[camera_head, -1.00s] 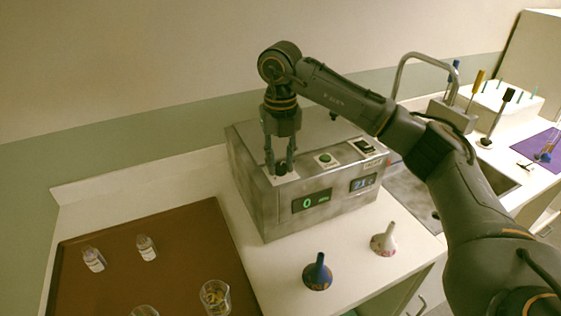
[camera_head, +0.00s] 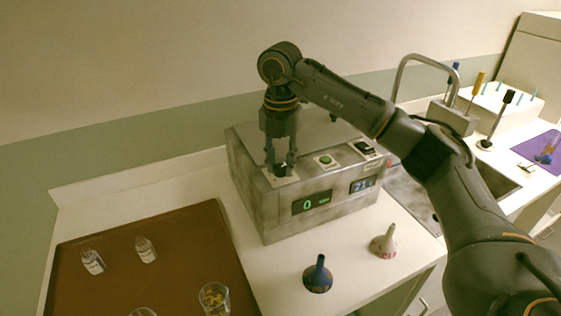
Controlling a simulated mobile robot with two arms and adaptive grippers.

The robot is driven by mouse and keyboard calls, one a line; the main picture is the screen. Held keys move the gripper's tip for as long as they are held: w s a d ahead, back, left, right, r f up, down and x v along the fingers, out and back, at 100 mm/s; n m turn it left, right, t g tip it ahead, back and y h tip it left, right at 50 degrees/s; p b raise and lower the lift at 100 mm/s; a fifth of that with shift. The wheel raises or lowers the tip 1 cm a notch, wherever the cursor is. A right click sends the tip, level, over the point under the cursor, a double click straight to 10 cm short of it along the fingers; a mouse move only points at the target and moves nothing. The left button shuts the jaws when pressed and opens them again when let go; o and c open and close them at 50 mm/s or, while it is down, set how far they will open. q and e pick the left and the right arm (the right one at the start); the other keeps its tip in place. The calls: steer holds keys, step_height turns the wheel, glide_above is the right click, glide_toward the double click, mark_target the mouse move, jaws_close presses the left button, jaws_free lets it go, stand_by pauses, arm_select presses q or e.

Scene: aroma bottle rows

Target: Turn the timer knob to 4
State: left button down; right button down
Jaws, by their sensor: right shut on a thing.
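The grey metal machine (camera_head: 275,223) stands on the white counter. Its front has a green display (camera_head: 312,201) reading 0 and a blue display (camera_head: 363,184). My right gripper (camera_head: 281,171) points straight down over the left part of the machine's top, shut on the timer knob. The knob is almost wholly hidden between the fingers, so its pointer and scale cannot be read. A green button (camera_head: 326,160) and a black switch (camera_head: 364,148) are to the right of the gripper on the same top. My left gripper is not in view.
A brown tray (camera_head: 190,262) at left holds small bottles and glass beakers. A sink and tool holder (camera_head: 452,116) are at right.

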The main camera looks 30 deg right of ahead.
mark_target(281, 167)
stand_by(0.3)
steer(key=c, duration=1.1)
jaws_free()
steer(key=shift+o, duration=0.2)
steer(key=shift+r, duration=0.1)
step_height(281, 167, up, 12)
